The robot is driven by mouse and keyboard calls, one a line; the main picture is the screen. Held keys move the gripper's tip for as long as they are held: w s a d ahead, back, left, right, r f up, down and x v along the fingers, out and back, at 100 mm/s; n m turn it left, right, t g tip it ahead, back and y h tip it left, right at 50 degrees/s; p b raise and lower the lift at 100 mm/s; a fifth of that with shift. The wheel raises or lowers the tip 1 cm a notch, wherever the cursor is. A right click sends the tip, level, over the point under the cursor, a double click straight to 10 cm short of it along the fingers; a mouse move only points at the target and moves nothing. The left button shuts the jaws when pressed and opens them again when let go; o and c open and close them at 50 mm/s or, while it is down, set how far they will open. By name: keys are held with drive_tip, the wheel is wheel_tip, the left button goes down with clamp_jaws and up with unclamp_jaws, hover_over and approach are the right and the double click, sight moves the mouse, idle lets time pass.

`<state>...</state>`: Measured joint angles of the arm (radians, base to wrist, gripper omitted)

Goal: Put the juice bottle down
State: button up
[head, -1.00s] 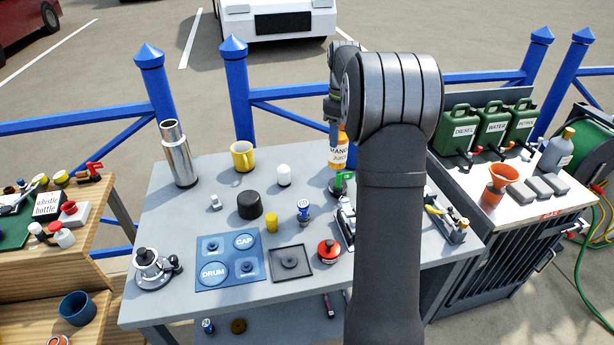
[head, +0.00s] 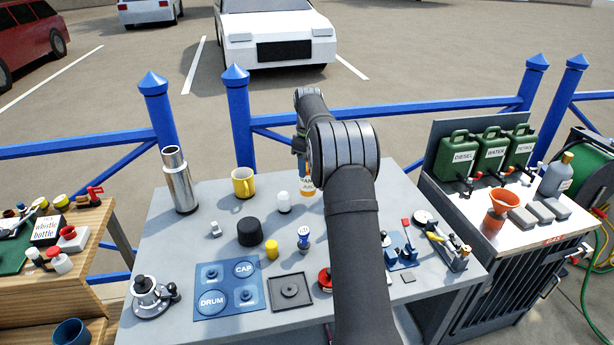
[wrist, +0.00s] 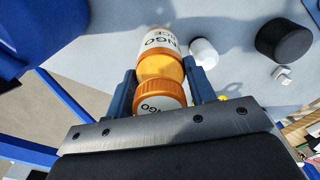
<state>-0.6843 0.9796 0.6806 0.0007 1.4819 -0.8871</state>
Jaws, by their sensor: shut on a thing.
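The juice bottle (head: 307,186), orange with a white label, is at the back of the grey table, right of a small white rounded item (head: 284,202). My arm partly hides it in the head view. In the wrist view the bottle (wrist: 160,66) lies between the two blue fingers of my gripper (wrist: 160,88), which is shut on it. Part of its label reads "NGO". I cannot tell whether the bottle's base touches the table.
A yellow mug (head: 243,183) and a steel flask (head: 180,182) stand left of the bottle. A black round cap (head: 250,232) is nearer the front. Blue railings (head: 420,106) run behind the table (head: 215,335). My arm hides part of the table's middle.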

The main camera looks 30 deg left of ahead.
drive_tip(key=shift+a+f, duration=0.2)
drive_tip(key=shift+f, duration=1.85)
drive_tip(key=shift+f, duration=0.15)
drive_tip(key=o, duration=1.2)
drive_tip(key=shift+c, duration=0.2)
wheel_tip(320, 180, up, 12)
drive_tip(key=shift+r, duration=0.15)
